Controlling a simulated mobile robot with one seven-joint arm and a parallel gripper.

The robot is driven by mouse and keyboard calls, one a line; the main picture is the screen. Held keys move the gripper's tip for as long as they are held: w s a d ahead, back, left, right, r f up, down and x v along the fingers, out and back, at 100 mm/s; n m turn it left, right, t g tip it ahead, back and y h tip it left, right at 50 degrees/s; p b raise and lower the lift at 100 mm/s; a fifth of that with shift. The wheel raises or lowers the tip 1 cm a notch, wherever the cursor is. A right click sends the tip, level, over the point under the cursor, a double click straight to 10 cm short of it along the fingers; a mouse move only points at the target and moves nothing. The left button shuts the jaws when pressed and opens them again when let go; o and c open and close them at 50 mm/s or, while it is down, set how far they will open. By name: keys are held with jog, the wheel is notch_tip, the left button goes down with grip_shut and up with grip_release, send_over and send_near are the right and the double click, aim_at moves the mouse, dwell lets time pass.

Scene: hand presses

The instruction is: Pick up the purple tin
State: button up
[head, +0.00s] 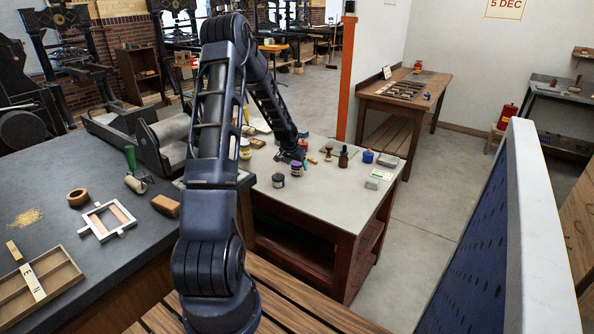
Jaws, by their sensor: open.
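The purple tin (297,169) is a small round tin with a purple lid and a pale label. It stands upright on the light-topped table (325,200), near the middle of the picture. My arm reaches over the table from the left, and my gripper (292,158) is low, just behind and above the tin in the picture. The gripper is open. The fingertips are small and dark, so I cannot tell whether they touch the tin or stand apart from it.
A dark tin (278,181) stands just left of the purple tin. A brown bottle (343,157), a blue pot (368,157) and a stamp (328,153) stand to the right. Yellow-labelled jars (245,149) are at the left. The table's front strip is clear.

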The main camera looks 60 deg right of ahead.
aim_at(298, 168)
jog(key=x, duration=0.4)
jog(key=c, duration=1.2)
jog(key=shift+r, duration=0.1)
